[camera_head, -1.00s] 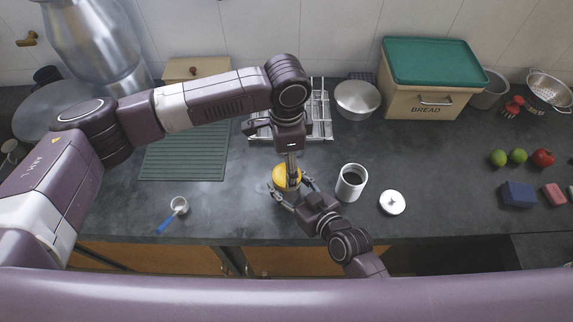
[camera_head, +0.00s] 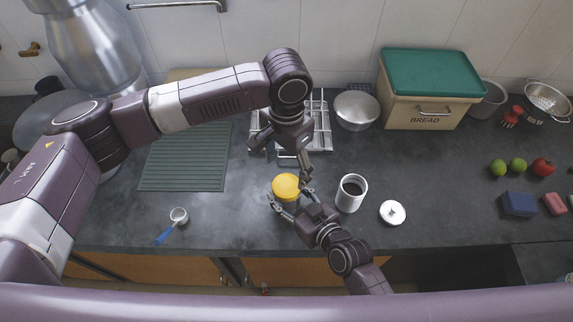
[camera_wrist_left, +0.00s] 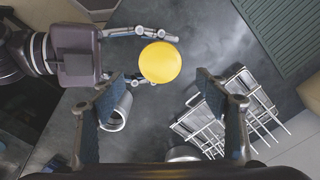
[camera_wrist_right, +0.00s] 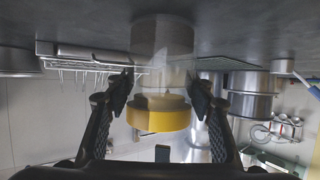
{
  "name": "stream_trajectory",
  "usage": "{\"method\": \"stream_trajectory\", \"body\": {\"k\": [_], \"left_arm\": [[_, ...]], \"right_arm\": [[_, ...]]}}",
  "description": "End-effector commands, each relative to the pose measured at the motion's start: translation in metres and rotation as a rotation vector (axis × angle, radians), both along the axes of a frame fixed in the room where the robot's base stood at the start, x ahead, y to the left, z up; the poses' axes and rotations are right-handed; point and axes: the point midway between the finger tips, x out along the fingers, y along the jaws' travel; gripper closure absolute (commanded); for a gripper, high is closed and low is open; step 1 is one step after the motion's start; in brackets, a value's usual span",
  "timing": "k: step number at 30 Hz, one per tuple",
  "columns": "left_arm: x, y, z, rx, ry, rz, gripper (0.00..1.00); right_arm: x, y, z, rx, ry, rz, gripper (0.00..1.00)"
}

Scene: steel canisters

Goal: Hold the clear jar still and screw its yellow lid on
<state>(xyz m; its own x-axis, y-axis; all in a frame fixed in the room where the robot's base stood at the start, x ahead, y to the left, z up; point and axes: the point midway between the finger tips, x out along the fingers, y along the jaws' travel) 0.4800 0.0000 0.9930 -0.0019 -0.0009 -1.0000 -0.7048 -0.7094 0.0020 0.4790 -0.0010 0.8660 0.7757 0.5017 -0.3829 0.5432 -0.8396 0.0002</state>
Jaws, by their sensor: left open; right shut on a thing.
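The clear jar (camera_wrist_right: 165,72) appears upside down in the right wrist view, with tan contents at its base. Its yellow lid (camera_head: 286,185) sits on its mouth; I cannot tell how tightly it is screwed. The lid also shows as a round disc in the left wrist view (camera_wrist_left: 160,62). My right gripper (camera_wrist_right: 162,84) is shut on the jar, one finger on each side. In the head view the lid mostly hides the jar. My left gripper (camera_wrist_left: 159,78) is open and empty, fingers spread wide, apart from the lid and just behind it in the head view.
A blue-handled scoop (camera_head: 172,226) lies left; the counter between is clear.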

Motion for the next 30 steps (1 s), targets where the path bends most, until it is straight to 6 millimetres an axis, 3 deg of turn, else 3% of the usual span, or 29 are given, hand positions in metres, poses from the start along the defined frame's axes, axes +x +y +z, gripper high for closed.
{"method": "stream_trajectory", "body": {"k": [8, 21, 30], "left_arm": [[0.000, 0.000, -0.004, 0.001, 0.001, -0.002, 0.32], [0.000, 0.000, -0.065, 0.001, 0.001, -0.001, 0.32], [0.000, 0.000, -0.081, 0.000, 0.000, -0.003, 0.32]], "right_arm": [[0.000, 0.000, 0.000, 0.001, -0.001, 0.000, 1.00], [0.000, 0.000, 0.000, 0.001, -0.001, 0.000, 1.00], [0.000, 0.000, 0.000, 0.001, -0.001, 0.000, 1.00]]}}
